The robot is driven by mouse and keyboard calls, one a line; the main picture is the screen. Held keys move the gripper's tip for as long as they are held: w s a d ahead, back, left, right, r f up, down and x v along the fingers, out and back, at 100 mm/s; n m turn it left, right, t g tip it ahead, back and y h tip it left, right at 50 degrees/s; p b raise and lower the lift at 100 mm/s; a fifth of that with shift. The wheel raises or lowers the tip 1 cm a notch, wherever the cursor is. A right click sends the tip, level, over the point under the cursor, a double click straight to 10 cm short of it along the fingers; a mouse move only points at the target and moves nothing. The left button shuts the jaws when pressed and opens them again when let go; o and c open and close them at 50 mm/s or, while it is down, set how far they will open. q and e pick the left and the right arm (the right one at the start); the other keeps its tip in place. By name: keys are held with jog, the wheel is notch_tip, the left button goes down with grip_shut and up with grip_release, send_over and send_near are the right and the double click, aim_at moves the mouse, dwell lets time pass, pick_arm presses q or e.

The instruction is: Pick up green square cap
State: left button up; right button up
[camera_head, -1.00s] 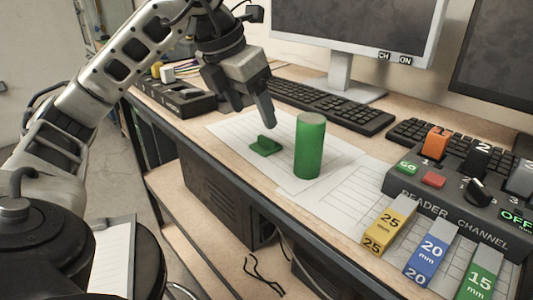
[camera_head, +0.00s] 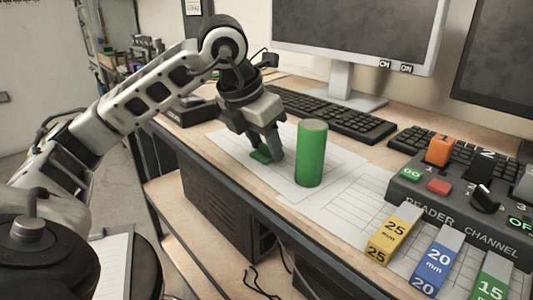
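The green square cap (camera_head: 260,156), a flat piece whose raised grip is now mostly hidden, lies on the white printed sheet on the desk. A green cylinder (camera_head: 311,154) stands upright just right of it. My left gripper (camera_head: 267,150) points down at the cap, with its fingertips low around or beside the cap's grip. The fingers cover much of the cap, so I cannot tell whether they are closed on it. The cap seems to rest on the sheet. My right gripper is not in view.
A keyboard (camera_head: 330,113) and a monitor (camera_head: 352,35) stand behind. A dark reader box (camera_head: 455,205) with buttons and a knob is at the right. Yellow (camera_head: 394,232), blue (camera_head: 436,262) and green (camera_head: 487,284) marked blocks lie in front of it. The sheet's front part is clear.

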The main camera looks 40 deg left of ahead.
pick_arm(q)
jog(key=shift+c, duration=1)
